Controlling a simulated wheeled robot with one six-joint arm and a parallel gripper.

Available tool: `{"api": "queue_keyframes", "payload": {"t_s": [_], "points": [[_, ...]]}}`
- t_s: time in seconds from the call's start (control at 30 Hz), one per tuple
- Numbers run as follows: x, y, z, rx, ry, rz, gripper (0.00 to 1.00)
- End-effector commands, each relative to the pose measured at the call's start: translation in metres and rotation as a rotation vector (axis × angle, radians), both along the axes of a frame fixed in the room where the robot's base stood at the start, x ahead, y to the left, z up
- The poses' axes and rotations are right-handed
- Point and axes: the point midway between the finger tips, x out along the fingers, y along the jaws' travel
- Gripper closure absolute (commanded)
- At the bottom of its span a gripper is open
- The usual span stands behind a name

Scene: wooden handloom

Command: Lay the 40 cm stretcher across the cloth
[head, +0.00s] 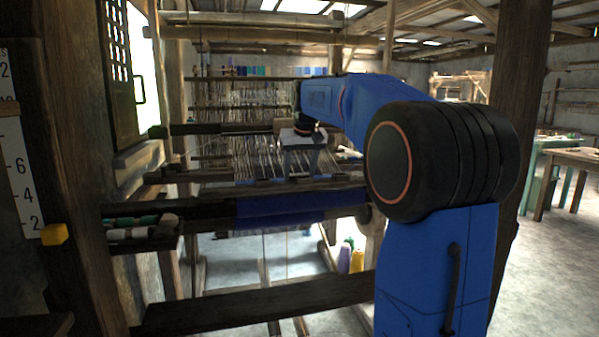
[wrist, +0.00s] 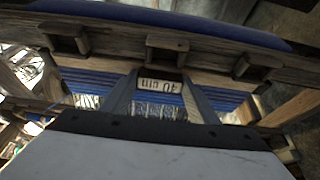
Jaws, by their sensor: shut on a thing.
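My gripper (head: 301,176) is over the loom, pointing down, and it also shows in the wrist view (wrist: 160,77). Its two fingers are closed on a wooden piece with an upside-down "40 cm" label (wrist: 160,86), the 40 cm stretcher. The stretcher's ends cannot be made out clearly. The blue cloth (head: 285,212) hangs over the front beam in the head view, below and in front of my gripper. Blue cloth also shows in the wrist view (wrist: 85,80), on both sides of the fingers.
A wooden bar with bracket-like blocks (wrist: 68,40) crosses beyond the fingers. Pale warp threads (head: 250,155) run behind my gripper. A ledge with bobbins (head: 135,228) is at left, a bench plank (head: 250,303) in front. Thread cones (head: 357,261) stand below.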

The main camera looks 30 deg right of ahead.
Motion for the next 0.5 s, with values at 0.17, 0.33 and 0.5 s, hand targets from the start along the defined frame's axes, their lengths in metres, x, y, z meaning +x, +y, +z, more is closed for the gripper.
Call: {"api": "queue_keyframes", "payload": {"t_s": [0.17,0.33,0.5], "points": [[0.0,0.0,0.0001,0.0,0.0,0.0,0.72],[0.0,0.0,-0.002,0.0,0.0,0.0,0.72],[-0.0001,0.0,-0.0044,0.0,0.0,0.0,0.34]]}}
